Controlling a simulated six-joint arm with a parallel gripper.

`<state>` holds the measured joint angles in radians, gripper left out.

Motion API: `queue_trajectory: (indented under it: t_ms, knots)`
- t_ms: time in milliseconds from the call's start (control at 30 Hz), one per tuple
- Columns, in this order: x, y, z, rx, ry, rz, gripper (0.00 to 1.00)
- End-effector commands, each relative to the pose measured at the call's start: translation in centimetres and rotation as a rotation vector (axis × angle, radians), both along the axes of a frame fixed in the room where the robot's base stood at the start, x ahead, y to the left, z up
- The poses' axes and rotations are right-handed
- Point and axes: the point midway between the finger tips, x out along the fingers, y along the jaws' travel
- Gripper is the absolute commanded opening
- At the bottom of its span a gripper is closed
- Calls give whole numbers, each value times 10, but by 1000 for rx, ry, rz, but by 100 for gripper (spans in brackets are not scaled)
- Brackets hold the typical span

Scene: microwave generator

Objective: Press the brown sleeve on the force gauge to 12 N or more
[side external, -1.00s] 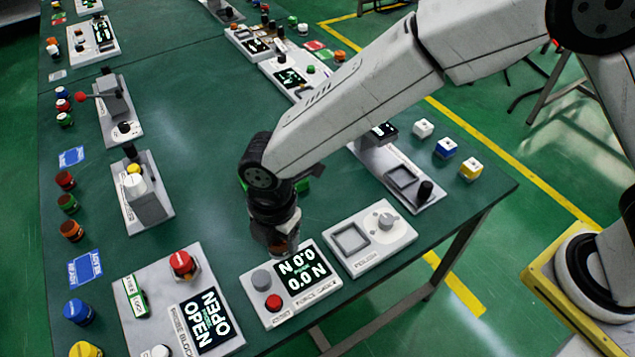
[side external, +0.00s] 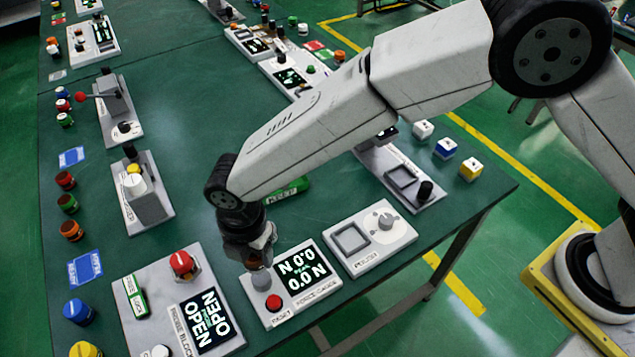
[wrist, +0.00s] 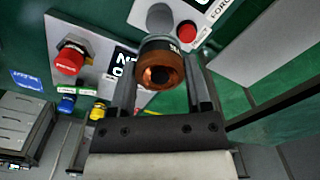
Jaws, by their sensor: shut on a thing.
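The brown sleeve (wrist: 162,66) is between my gripper's two fingers in the wrist view, with its round hollow end towards the camera. In the side view the sleeve is mostly hidden by my gripper (side external: 254,257), which points down over the force gauge (side external: 255,309). The gauge's grey round pad (side external: 261,281) is just below the gripper; it also shows beyond the sleeve in the wrist view (wrist: 160,18). I cannot tell whether sleeve and pad touch. The gauge display (side external: 301,273) reads 0.0 N. A red button (side external: 273,302) sits beside the pad.
The probe block panel (side external: 150,318) with a red mushroom button (side external: 182,263) stands to the left. A panel with a knob and square recess (side external: 371,237) stands to the right. Several coloured sleeves and knobs line the table's left side.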

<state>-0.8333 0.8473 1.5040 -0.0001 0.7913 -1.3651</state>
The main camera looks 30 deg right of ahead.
Motion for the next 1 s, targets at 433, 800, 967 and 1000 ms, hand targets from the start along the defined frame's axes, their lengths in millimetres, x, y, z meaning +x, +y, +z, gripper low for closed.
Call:
queue_trajectory:
  t_ms: [433, 800, 967, 1000]
  knots:
    - [0, 0, -35, 0, 0, -1, 0]
    - [0, 0, -49, 1, -2, -1, 0]
    - [0, 0, -49, 1, -2, -1, 0]
    - [0, 0, -49, 1, -2, -1, 0]
